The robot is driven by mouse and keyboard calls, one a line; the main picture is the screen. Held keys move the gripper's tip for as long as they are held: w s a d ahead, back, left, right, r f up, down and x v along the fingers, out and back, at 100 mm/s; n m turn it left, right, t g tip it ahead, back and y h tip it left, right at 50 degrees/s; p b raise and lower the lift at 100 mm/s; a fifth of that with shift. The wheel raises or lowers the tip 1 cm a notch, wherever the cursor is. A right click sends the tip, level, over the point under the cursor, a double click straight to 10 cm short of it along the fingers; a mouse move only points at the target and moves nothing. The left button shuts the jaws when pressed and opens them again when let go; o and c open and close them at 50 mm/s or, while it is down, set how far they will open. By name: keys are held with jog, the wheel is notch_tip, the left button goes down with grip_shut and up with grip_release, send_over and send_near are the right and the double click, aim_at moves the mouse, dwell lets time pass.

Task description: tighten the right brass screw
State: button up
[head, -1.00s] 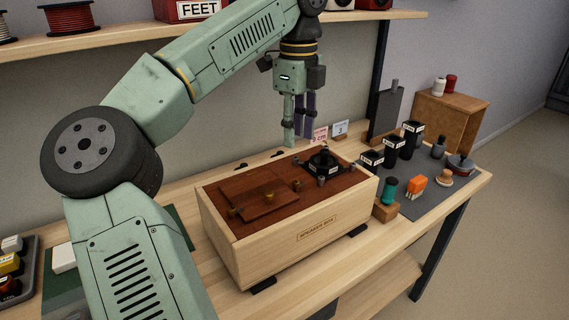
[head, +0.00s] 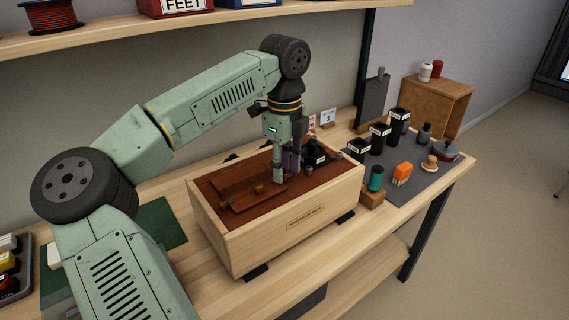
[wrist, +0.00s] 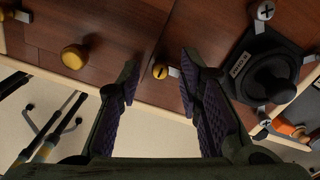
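The wooden speaker box (head: 285,235) stands on the bench with a dark red-brown top. My gripper (head: 284,175) points down over the right part of that top. In the wrist view my gripper (wrist: 160,62) is open, its two dark ridged fingers apart. A small slotted brass screw head (wrist: 160,72) lies between the fingertips in that view, beside a panel seam; nothing is visibly gripped. In the head view my fingers hide this spot. A larger brass knob (wrist: 75,57) stands further left in the wrist view; a brass piece also shows on the raised panel in the head view (head: 259,189).
A black speaker part (wrist: 270,75) sits close to the right finger, with silver screws and tabs around it. A shelf (head: 200,28) runs above the bench.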

grip_shut()
dwell(0.3)
